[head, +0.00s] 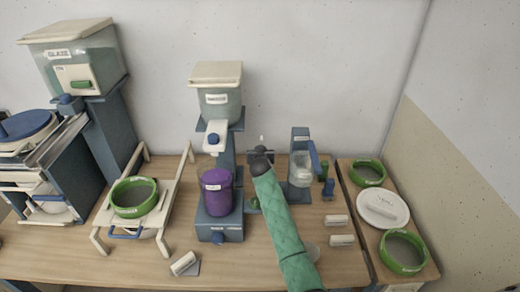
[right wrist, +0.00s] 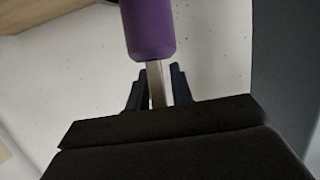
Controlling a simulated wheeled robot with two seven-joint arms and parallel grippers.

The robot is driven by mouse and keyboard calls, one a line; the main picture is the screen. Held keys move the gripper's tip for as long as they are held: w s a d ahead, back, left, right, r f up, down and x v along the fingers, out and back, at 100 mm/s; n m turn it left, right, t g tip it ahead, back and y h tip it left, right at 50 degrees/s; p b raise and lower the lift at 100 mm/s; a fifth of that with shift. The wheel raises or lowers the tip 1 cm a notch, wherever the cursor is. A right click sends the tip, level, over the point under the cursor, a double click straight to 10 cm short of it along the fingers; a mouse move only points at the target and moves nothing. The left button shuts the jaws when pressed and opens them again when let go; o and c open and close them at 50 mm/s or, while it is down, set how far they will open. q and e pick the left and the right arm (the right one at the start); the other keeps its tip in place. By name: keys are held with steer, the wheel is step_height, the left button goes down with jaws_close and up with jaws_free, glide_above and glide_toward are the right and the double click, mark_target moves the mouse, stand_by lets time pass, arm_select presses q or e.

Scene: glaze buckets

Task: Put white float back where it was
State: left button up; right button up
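I cannot pick out a white float for certain. My right gripper (head: 262,153) is at the end of a green-sleeved arm above the table, between the purple container (head: 217,192) and the blue stand with a clear cup (head: 300,168). In the right wrist view, a narrow pale stem (right wrist: 156,82) shows between the fingers of the gripper (right wrist: 158,80), with a purple cylinder (right wrist: 150,28) at its far end. I cannot tell whether the fingers touch the stem. A small pale tip shows above the gripper in the head view. My left gripper is out of view.
Small white blocks (head: 183,263) (head: 336,220) (head: 342,241) lie on the table. A green-rimmed sieve (head: 134,197) sits on a white rack at left. More green-rimmed sieves (head: 404,252) (head: 369,172) and a white lid (head: 383,208) are at right. A glaze tank (head: 90,62) stands back left.

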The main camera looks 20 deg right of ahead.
steer(key=shift+o, duration=0.6)
steer(key=shift+w+d, duration=0.1)
steer(key=shift+w, duration=0.25)
steer(key=shift+r, duration=0.15)
steer(key=shift+s+r, duration=0.3)
steer(key=shift+s, duration=0.35)
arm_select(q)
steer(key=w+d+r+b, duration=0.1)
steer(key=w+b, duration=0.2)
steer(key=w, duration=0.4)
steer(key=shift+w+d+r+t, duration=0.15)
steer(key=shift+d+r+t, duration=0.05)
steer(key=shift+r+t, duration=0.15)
arm_select(e)
steer(key=v, duration=1.1)
steer(key=shift+r, duration=0.1)
